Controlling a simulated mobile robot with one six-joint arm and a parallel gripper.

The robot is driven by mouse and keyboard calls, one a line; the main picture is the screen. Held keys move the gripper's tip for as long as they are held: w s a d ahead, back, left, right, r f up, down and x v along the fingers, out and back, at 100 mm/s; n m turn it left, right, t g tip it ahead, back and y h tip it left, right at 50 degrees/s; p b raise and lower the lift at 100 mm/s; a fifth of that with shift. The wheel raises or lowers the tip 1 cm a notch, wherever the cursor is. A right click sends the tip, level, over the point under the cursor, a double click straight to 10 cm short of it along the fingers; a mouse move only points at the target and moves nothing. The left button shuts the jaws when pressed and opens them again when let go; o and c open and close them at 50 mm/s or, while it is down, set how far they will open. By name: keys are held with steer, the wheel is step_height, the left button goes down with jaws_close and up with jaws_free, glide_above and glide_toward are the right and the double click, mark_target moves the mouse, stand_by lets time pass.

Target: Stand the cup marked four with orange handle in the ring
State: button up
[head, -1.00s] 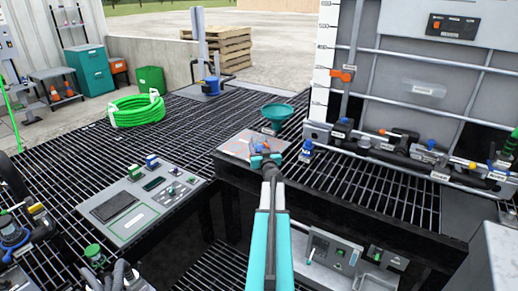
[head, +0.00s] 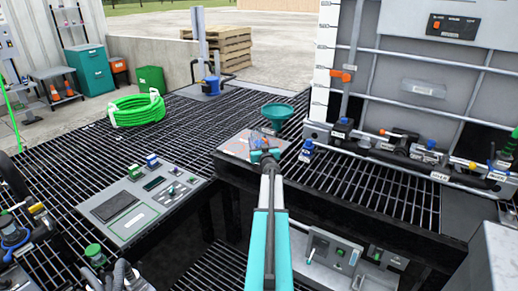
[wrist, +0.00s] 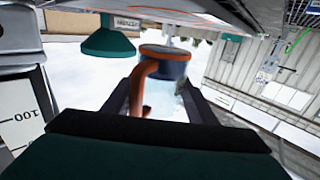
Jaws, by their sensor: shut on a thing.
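In the wrist view a dark blue cup (wrist: 168,68) with an orange rim and a curved orange handle (wrist: 140,88) sits between the jaws of my gripper (wrist: 165,100), which is shut on it. Whether it bears a four cannot be read. In the head view my gripper (head: 264,156) is over the small grey plate (head: 236,146) at the corner of the grating. Bits of blue and orange show just beyond the gripper, mostly hidden by it. I cannot make out the ring clearly.
A teal funnel (head: 278,112) stands close behind the plate. A small blue-capped bottle (head: 307,150) is just right of it, near the valve manifold (head: 390,150). A grey control panel (head: 140,205) lies to the left.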

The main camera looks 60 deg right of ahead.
mark_target(259, 147)
steer(key=shift+d+f+b, duration=0.1)
steer(key=shift+f+b, duration=0.2)
steer(key=shift+f, duration=1.45)
steer(key=shift+f, duration=0.15)
steer(key=o, duration=1.3)
steer(key=shift+c, duration=0.2)
steer(key=v, duration=1.2)
steer(key=shift+r+b, duration=0.2)
steer(key=shift+b, duration=0.15)
steer(key=shift+w, duration=0.1)
